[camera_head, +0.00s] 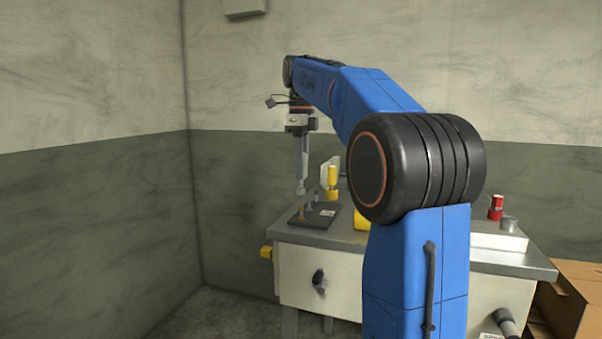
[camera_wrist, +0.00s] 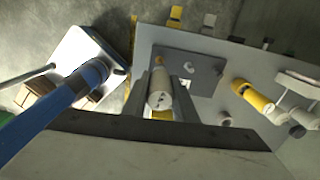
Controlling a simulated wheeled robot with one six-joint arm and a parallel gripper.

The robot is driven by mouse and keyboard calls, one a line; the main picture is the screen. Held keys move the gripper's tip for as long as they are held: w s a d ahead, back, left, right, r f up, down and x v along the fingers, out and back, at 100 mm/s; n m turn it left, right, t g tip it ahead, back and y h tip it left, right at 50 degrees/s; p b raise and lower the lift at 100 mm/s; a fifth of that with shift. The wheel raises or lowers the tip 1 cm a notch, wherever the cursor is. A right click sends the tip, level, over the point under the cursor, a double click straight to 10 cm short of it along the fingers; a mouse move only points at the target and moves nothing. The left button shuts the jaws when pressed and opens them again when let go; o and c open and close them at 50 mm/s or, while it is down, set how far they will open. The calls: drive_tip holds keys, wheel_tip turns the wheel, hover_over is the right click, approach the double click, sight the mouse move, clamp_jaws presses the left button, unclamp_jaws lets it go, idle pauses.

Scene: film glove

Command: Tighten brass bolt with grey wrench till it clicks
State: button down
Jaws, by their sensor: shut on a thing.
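The grey wrench (camera_head: 300,162) hangs upright from my gripper (camera_head: 298,130), its lower end above the dark plate on the bench. In the wrist view the wrench (camera_wrist: 160,92) sits between the two fingers of my gripper (camera_wrist: 162,96), which is shut on it. The small brass bolt (camera_head: 302,212) stands at the left part of the dark plate (camera_head: 328,218). In the wrist view the brass bolt (camera_wrist: 159,60) shows just past the wrench's far end. In the head view a gap shows between wrench and bolt.
A grey bolt (camera_head: 317,198) also stands on the plate. A yellow bottle (camera_head: 332,178) stands behind it, and a yellow object (camera_head: 361,220) is partly hidden by my arm. A red can (camera_head: 496,206) and grey cup (camera_head: 508,224) stand at the bench's right. Cardboard boxes (camera_head: 575,300) are beside the bench.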

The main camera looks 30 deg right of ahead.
sight(301, 187)
drive_tip(key=n, duration=0.1)
drive_tip(key=r+n, duration=0.1)
drive_tip(key=n, duration=0.1)
drive_tip(key=shift+r+n, duration=0.1)
drive_tip(key=shift+n, duration=0.2)
drive_tip(key=shift+f, duration=2.2)
drive_tip(key=shift+f, duration=0.9)
idle(0.5)
drive_tip(key=shift+m, duration=2.9)
drive_tip(key=shift+f+m, duration=0.1)
drive_tip(key=shift+m, duration=2.5)
